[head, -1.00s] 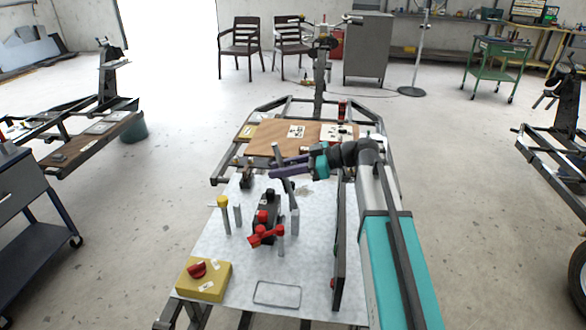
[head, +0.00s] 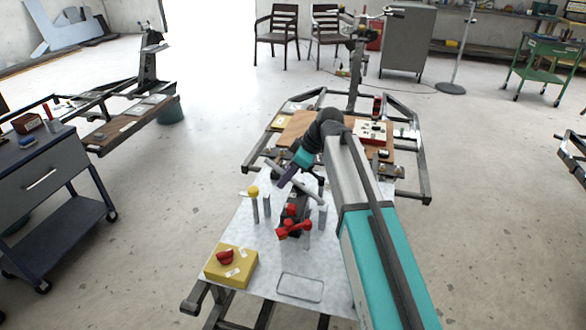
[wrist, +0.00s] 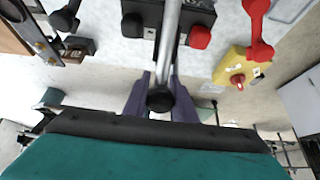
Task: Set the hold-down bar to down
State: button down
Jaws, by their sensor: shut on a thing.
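The hold-down bar is a slim pale metal bar (head: 308,195) above the white plate in the head view, slanting from a post at lower right up to the left. In the wrist view the bar (wrist: 171,35) runs from the top edge to a black end knob (wrist: 160,98). My gripper (wrist: 160,82) has its purple fingers on both sides of the bar beside the knob, shut on it. In the head view my gripper (head: 286,181) reaches the bar from the right and hides part of it.
Red and black knobs sit on a dark block (head: 290,222), with a red handle (head: 294,230) close by. A yellow-topped post (head: 253,192) stands left, and a yellow box (head: 231,265) with a red knob at front left. A wooden board (head: 297,128) lies behind.

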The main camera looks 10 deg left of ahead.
notch_tip(320, 180, down, 9)
jog(key=a+g+h+p, duration=0.1)
jog(key=a+h+p, duration=0.1)
jog(key=h, duration=0.3)
jog(key=shift+w+a+f+p, duration=0.15)
jog(key=shift+a+p, duration=0.05)
jog(key=shift+p, duration=0.35)
jog(key=shift+h, duration=0.3)
jog(key=c, duration=1.6)
grip_release()
jog(key=shift+d, duration=0.1)
jog(key=shift+o, duration=0.6)
